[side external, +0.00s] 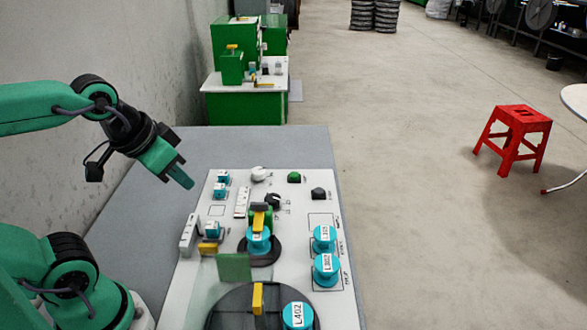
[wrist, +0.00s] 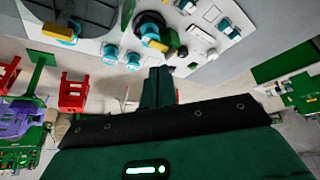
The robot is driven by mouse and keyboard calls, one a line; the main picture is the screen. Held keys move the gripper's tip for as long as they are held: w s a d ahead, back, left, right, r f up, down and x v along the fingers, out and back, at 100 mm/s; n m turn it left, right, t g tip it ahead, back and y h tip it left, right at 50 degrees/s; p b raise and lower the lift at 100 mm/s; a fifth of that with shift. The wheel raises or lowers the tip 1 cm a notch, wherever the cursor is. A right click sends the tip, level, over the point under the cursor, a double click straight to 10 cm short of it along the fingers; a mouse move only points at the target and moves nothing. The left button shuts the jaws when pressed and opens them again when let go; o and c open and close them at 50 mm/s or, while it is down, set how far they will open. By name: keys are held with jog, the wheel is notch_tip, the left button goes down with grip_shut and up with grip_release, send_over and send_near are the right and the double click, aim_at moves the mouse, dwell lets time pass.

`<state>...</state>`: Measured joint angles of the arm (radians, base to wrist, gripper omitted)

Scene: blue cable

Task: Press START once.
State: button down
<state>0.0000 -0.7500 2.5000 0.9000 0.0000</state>
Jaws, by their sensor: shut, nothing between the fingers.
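A green button (side external: 294,177) sits near the far edge of the white panel (side external: 225,265) in the side view. A black button or knob (side external: 318,193) stands to its right. Their lettering is too small to read, so I cannot tell for sure which is START. My gripper (side external: 186,182) is shut and empty, pointing down and right, above the grey table left of the panel's far corner and apart from the buttons. In the wrist view its closed green fingers (wrist: 158,88) point up toward the panel.
Teal spools (side external: 324,239) stand on the panel's right side. The grey table (side external: 270,145) is bare behind the panel. A red stool (side external: 514,135) stands on the floor.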

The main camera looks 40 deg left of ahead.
jog(key=w+a+r+n+g, duration=0.1)
jog(key=w+r+n, duration=0.5)
jog(key=w, duration=0.4)
jog(key=n+g, duration=0.5)
jog(key=n, duration=1.6)
send_over(294, 174)
notch_tip(294, 174, down, 14)
notch_tip(294, 174, down, 14)
jog(key=shift+f, duration=0.1)
